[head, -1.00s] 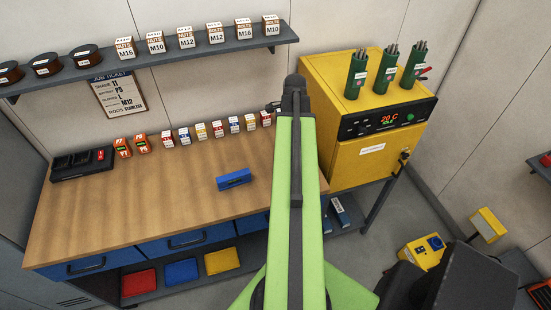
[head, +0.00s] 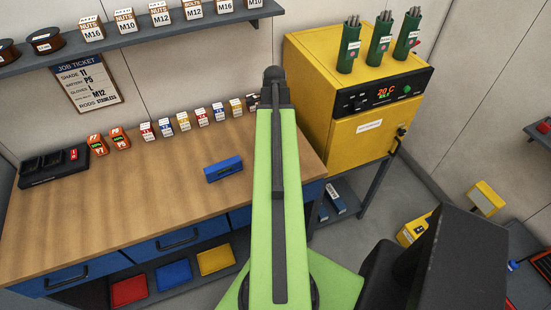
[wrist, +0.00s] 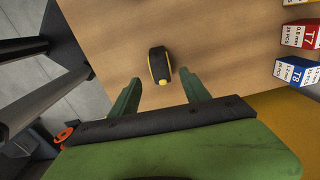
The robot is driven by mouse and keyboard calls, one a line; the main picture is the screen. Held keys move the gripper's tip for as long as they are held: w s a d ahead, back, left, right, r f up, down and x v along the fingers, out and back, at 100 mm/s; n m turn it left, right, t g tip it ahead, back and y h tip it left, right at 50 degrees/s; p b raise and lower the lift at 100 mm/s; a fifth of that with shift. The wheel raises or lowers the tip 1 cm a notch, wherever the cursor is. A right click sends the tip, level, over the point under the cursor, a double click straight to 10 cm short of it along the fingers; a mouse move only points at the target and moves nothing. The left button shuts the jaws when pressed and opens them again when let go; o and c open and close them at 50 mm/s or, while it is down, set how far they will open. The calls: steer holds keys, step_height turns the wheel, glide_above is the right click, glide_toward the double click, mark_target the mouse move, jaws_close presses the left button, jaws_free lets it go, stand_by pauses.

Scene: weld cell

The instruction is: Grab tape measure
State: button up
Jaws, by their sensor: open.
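The tape measure (wrist: 159,66), black with yellow edges, lies on the wooden bench top in the wrist view. My gripper (wrist: 160,88) is open, its two green fingers apart. The tape measure is just beyond the fingertips, roughly in line with the gap between them, and nothing is held. I cannot make out the tape measure in the head view; my green arm covers part of the bench there. My gripper does not show clearly in the head view.
A blue box (head: 223,169) lies on the workbench (head: 120,215) left of my arm. A yellow oven (head: 310,72) with green canisters stands to the right.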

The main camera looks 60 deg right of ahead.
step_height(320, 180, down, 9)
steer(key=b, duration=0.7)
steer(key=shift+d, duration=0.15)
steer(key=shift+r, duration=0.2)
steer(key=shift+c, duration=0.4)
jaws_close()
